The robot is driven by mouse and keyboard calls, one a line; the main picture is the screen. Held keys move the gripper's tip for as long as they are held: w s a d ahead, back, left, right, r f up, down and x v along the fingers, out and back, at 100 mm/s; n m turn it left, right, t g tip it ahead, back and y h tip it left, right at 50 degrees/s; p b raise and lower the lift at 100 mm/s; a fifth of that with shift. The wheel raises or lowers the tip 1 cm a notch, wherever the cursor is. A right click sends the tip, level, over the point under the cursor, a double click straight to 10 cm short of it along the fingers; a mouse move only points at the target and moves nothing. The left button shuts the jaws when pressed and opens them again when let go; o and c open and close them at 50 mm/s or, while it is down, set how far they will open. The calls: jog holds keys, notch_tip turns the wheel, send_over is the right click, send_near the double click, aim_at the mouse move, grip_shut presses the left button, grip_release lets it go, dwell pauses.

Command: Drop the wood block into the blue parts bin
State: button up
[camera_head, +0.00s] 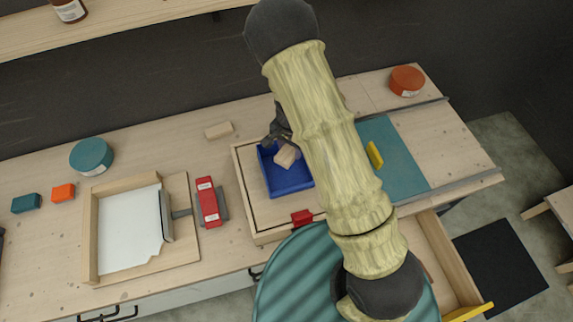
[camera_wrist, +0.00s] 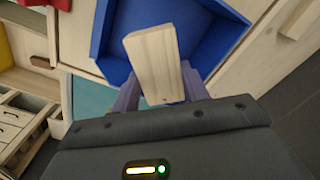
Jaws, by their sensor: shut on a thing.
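The wood block (camera_wrist: 152,62) is pale and held between the two fingers of my gripper (camera_wrist: 158,88) in the wrist view. The block (camera_head: 287,156) also shows in the head view, tilted, over the upper part of the blue parts bin (camera_head: 283,184). My gripper (camera_head: 280,140) is dark and partly hidden by my arm. The bin's blue wall (camera_wrist: 222,62) shows behind the block in the wrist view. Its inside looks empty where visible; my arm hides its right edge. How high the block is above the bin floor I cannot tell.
The bin stands in a shallow wooden tray (camera_head: 240,178). Another pale block (camera_head: 218,130) lies behind it. A red-and-grey clamp-like item (camera_head: 208,202) and a white-floored wooden frame (camera_head: 128,230) are left. A teal board (camera_head: 405,165) with a yellow piece (camera_head: 375,154) is right.

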jog(key=o, duration=1.1)
jog(key=shift+c, duration=0.2)
jog(key=shift+r, duration=0.1)
notch_tip(320, 180, up, 17)
jog(key=b, duration=0.3)
jog(key=shift+d, duration=0.1)
jog(key=s+d+f+n+t+b, duration=0.2)
jog(key=s+d+f+n+b, duration=0.2)
jog(key=s+d, duration=0.9)
jog(key=n+b, duration=0.1)
jog(key=n, duration=0.2)
jog(key=shift+t, duration=0.3)
